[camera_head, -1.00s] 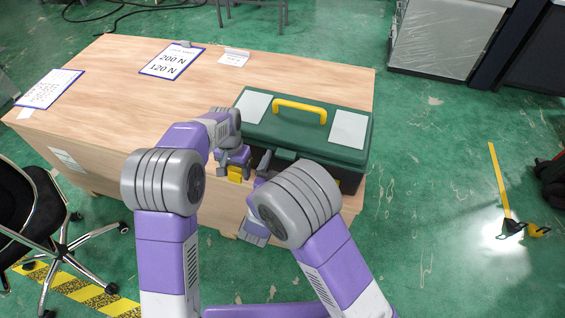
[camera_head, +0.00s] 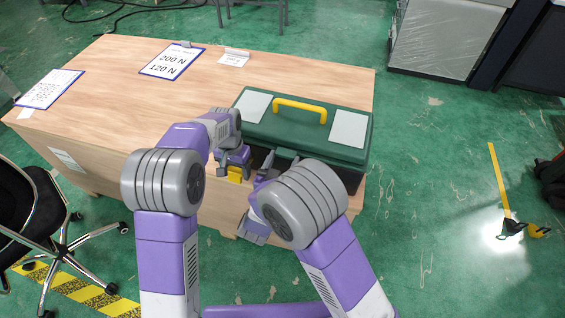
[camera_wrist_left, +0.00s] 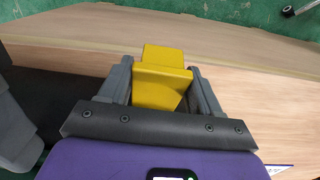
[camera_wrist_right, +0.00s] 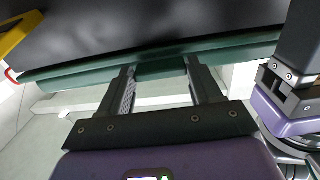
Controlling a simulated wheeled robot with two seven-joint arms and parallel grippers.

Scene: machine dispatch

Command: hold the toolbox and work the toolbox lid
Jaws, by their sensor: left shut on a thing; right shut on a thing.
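The toolbox (camera_head: 310,128) stands at the front right of the table, with a green lid (camera_head: 280,128), a dark body and a yellow top handle (camera_head: 300,106). The lid lies over the body; any gap is too small to tell. My left gripper (camera_wrist_left: 162,95) is shut on a yellow block-like part (camera_wrist_left: 160,62) beside the toolbox's dark side; this part also shows in the head view (camera_head: 236,174). My right gripper (camera_wrist_right: 160,80) is at the toolbox front, shut on the green lid's front edge (camera_wrist_right: 160,67). My right wrist hides part of the toolbox front.
The wooden table (camera_head: 130,95) is mostly clear left of the toolbox. A clipboard (camera_head: 171,61), a small label stand (camera_head: 234,57) and another sheet (camera_head: 50,88) lie toward its back and left. A black chair (camera_head: 30,205) stands at the front left.

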